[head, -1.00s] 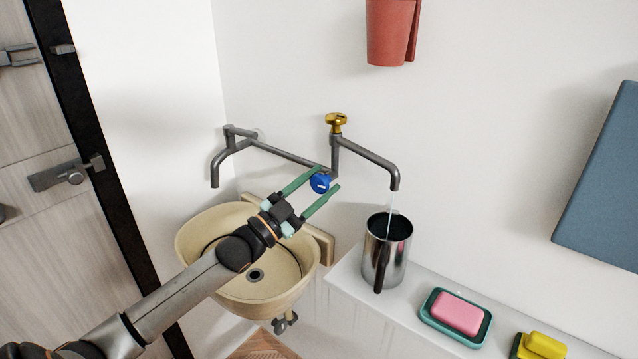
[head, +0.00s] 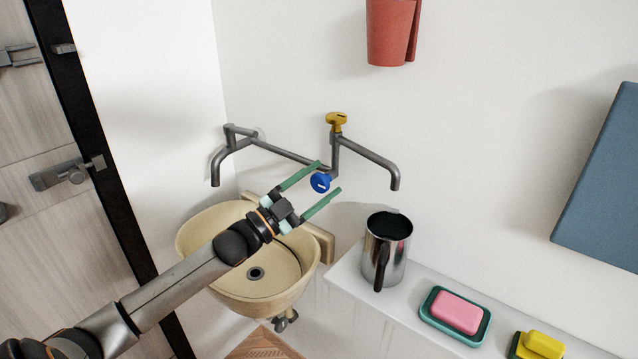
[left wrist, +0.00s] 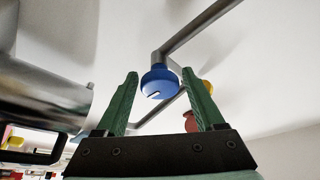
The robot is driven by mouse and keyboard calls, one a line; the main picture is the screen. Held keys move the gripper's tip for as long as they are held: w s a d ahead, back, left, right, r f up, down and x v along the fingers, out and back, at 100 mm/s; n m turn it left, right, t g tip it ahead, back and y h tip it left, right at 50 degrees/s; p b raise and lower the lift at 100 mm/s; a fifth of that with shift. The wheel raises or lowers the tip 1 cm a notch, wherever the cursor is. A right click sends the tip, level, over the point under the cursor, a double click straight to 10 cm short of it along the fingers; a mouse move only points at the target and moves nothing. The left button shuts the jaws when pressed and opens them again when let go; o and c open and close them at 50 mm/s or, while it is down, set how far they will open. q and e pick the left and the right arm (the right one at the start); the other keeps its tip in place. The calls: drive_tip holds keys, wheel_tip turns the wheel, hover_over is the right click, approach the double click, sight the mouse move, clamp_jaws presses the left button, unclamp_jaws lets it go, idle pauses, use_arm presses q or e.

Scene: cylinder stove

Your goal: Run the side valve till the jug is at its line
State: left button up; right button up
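The blue valve knob (head: 320,182) sits on the pipe below the yellow-topped valve (head: 337,121). My left gripper (head: 331,177) is open, with one green finger on each side of the blue knob and gaps between. In the left wrist view the blue knob (left wrist: 160,82) shows between and beyond the two fingertips (left wrist: 162,80). The steel jug (head: 387,249) stands upright on the white ledge under the right spout (head: 395,182). No stream shows from that spout now. The jug's level and line cannot be made out. My right gripper is not in view.
A beige basin (head: 215,238) is under the left spout (head: 215,175). A soap dish (head: 437,322) with pink soap and a yellow sponge (head: 544,345) are on the ledge (head: 345,271) right of the jug. A red holder (head: 388,35) hangs above.

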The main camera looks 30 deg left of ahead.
use_arm(q)
drive_tip(key=shift+o, duration=0.7)
drive_tip(key=shift+s+f, duration=0.1)
drive_tip(key=shift+s+a+f, duration=0.1)
drive_tip(key=shift+s+f, duration=0.05)
drive_tip(key=shift+s, duration=0.1)
drive_tip(key=v, duration=1.1)
drive_tip(key=shift+s+b, duration=0.35)
drive_tip(key=shift+b, duration=0.05)
drive_tip(key=shift+a, duration=0.15)
